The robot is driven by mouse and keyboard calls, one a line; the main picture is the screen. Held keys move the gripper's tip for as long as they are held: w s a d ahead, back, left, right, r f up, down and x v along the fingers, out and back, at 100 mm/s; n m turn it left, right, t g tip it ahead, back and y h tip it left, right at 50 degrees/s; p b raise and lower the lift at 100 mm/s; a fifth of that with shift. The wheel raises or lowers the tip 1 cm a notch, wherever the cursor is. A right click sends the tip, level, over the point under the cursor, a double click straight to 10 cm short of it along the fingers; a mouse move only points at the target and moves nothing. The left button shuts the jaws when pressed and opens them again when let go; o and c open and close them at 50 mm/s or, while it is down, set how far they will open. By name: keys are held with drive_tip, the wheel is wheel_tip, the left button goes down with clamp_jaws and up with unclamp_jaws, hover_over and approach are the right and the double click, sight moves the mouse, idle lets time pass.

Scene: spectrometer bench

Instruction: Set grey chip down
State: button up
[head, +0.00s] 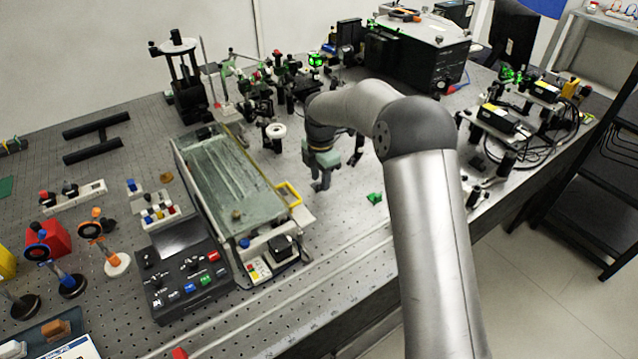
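My gripper (321,184) hangs from the end of my arm, low over the perforated bench top, to the right of the glass-topped box. Its fingers point down and look small and dark, and I cannot tell whether they are open or shut. I cannot make out a grey chip, either between the fingers or on the bench. My own arm and wrist hide part of the bench behind them.
A small green piece (374,197) lies on the bench right of my gripper. The glass-topped box (235,190) with a yellow handle (289,194) stands to the left, a button panel (185,275) in front of it. Optics crowd the back.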

drive_tip(key=shift+f, duration=0.65)
clamp_jaws()
drive_tip(key=shift+r, duration=0.1)
